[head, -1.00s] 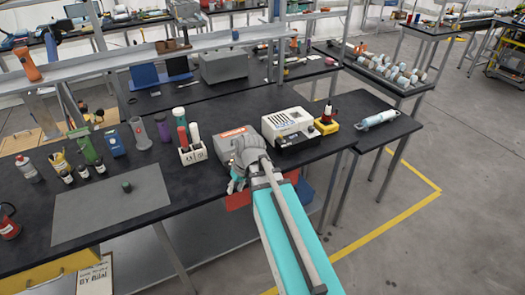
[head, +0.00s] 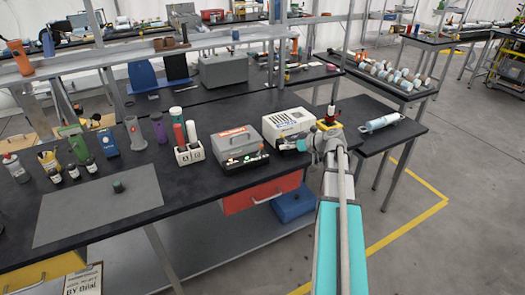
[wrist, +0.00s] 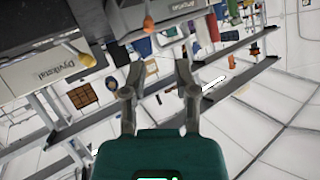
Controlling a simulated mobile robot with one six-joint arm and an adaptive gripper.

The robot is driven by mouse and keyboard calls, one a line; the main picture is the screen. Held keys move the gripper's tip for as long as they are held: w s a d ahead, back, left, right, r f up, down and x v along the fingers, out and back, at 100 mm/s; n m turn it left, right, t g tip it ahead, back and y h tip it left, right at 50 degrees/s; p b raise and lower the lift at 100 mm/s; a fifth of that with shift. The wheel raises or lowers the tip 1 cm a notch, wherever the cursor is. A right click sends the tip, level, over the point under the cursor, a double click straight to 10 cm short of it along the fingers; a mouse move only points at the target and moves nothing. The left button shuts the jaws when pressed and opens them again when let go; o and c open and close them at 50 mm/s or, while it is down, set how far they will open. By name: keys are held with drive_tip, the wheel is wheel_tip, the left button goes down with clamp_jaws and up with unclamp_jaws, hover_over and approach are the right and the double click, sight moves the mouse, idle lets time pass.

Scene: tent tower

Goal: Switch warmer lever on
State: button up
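A grey box with an orange label (head: 237,143) stands on the black bench in the head view, its front panel showing small red and green lights. A white vented box (head: 290,122) stands to its right. I cannot read which is the warmer. My gripper (head: 323,146) is at the bench's right end, beside the white box's front. In the wrist view my gripper (wrist: 152,76) has its fingers apart with nothing between them.
A red drawer (head: 262,195) hangs under the bench, with a blue box (head: 293,205) lower beside it. A white rack with bottles (head: 189,154) stands left of the grey box. A yellow-based item (head: 329,122) is close behind my gripper. Open floor lies at right.

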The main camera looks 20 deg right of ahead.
drive_tip(key=shift+d+r+t, duration=0.15)
drive_tip(key=shift+d+t, duration=0.15)
drive_tip(key=shift+d, duration=0.7)
drive_tip(key=shift+w, duration=0.1)
drive_tip(key=b+x, duration=0.5)
drive_tip(key=x, duration=0.8)
drive_tip(key=shift+w+a, duration=0.2)
drive_tip(key=shift+w, duration=0.05)
clamp_jaws()
